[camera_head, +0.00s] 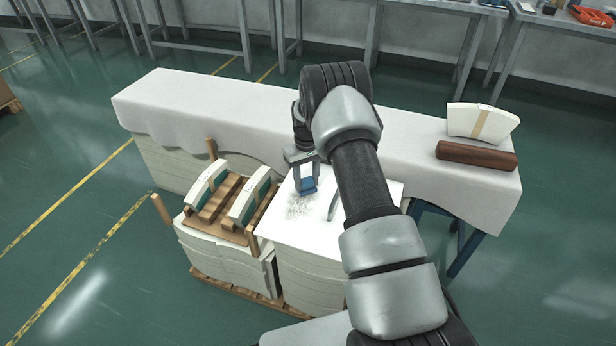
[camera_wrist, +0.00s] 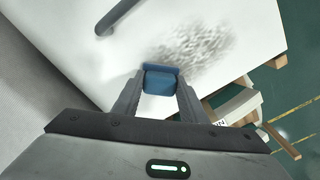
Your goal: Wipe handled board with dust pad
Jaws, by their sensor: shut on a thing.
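My gripper (camera_head: 303,172) is shut on a blue dust pad (camera_head: 308,186) and holds it low over the white handled board (camera_head: 273,226). In the wrist view the pad (camera_wrist: 160,80) sits between the two fingers of my gripper (camera_wrist: 160,92). A grey patch of dust (camera_head: 298,211) lies on the board beside the pad. The dust (camera_wrist: 190,48) also shows just beyond the pad in the wrist view. The board's grey bar handle (camera_head: 333,206) is partly behind my arm. I cannot tell whether the pad touches the board.
A wooden rack with pale curved pieces (camera_head: 228,196) stands left of the board. A cloth-covered table (camera_head: 215,105) runs behind it. A brown roll (camera_head: 476,155) and a banded pale stack (camera_head: 497,122) lie at its right end. Green floor is free at the left.

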